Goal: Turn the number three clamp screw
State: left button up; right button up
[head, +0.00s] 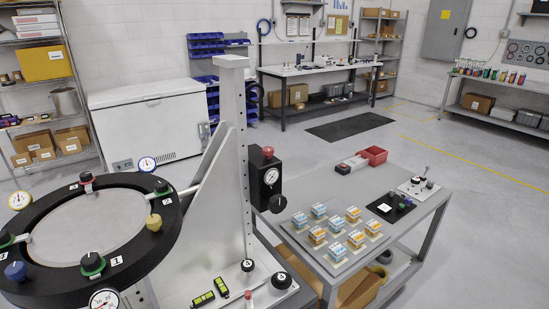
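A black ring fixture (60,285) with a pale round plate (85,230) in it stands at the left. Black knobs with coloured collars sit around its rim. A green-collared knob (93,264) is beside a label 1, and another green-collared knob (162,187) is near a label 2. A red-collared knob (86,178) is at the far rim; the small label by it is too small to read for sure. A further green knob (5,240) is cut by the left edge. Neither of my grippers is in view.
Dial gauges (147,163) and yellow (153,222) and blue (16,270) knobs stand around the ring. A tall metal post (232,130) rises right of it. A grey cart (425,215) holds small parts. Open floor (300,160) lies behind, before a white chest (150,120).

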aim_at(87, 177)
jog(key=u, duration=1.45)
